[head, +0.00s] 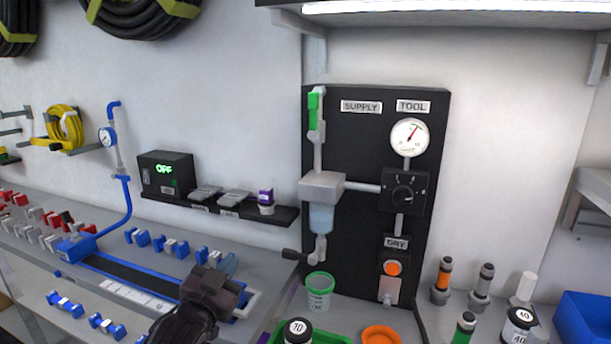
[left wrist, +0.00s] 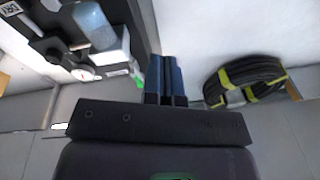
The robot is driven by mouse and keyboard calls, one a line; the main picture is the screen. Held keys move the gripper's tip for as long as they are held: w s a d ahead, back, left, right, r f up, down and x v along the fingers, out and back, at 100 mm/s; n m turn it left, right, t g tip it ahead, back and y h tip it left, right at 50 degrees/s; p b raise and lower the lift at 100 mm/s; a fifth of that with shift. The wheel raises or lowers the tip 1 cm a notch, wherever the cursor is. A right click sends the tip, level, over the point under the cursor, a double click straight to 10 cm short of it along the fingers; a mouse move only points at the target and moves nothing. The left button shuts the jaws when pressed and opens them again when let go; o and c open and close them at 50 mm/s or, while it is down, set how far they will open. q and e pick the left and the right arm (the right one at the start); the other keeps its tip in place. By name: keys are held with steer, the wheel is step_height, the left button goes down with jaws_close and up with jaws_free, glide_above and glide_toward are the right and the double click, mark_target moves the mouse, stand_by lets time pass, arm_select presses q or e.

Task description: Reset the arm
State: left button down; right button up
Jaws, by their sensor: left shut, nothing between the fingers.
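My left gripper (head: 222,283) comes in from the bottom of the head view, above the bench edge by the blue frame with a black strip. In the left wrist view its blue fingers (left wrist: 164,80) are together, with nothing between them. It is apart from the black supply and tool panel (head: 345,120), which stands to its right in the head view. My right gripper does not show in either view.
A green cup (head: 320,288) stands below the panel's small lever. An orange dish (head: 381,335) and a bottle marked 10 (head: 298,330) are at the front. Several blue fittings lie around the blue frame (head: 150,308). A shelf holds a box reading OFF (head: 166,174).

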arm_select(q)
steer(key=s+a+f+n+g+y, duration=0.2)
steer(key=s+a+f, duration=0.3)
steer(key=f, duration=0.4)
steer(key=s+a+f+n+g+y, duration=0.1)
steer(key=s+a+f+n+y, duration=0.15)
steer(key=s+f, duration=0.5)
steer(key=s+a+f+n+g, duration=0.1)
steer(key=s+a+f+g, duration=0.1)
steer(key=s+f, duration=0.5)
steer(key=s+a+f+g+y, duration=0.1)
steer(key=s+a+f+g, duration=0.1)
steer(key=s+f, duration=0.6)
steer(key=s+a, duration=0.1)
steer(key=s, duration=0.2)
steer(key=shift+f+n+g, duration=0.15)
steer(key=shift+n+g, duration=0.2)
steer(key=shift+g, duration=0.05)
steer(key=shift+w+a+y, duration=0.1)
steer(key=shift+y, duration=0.15)
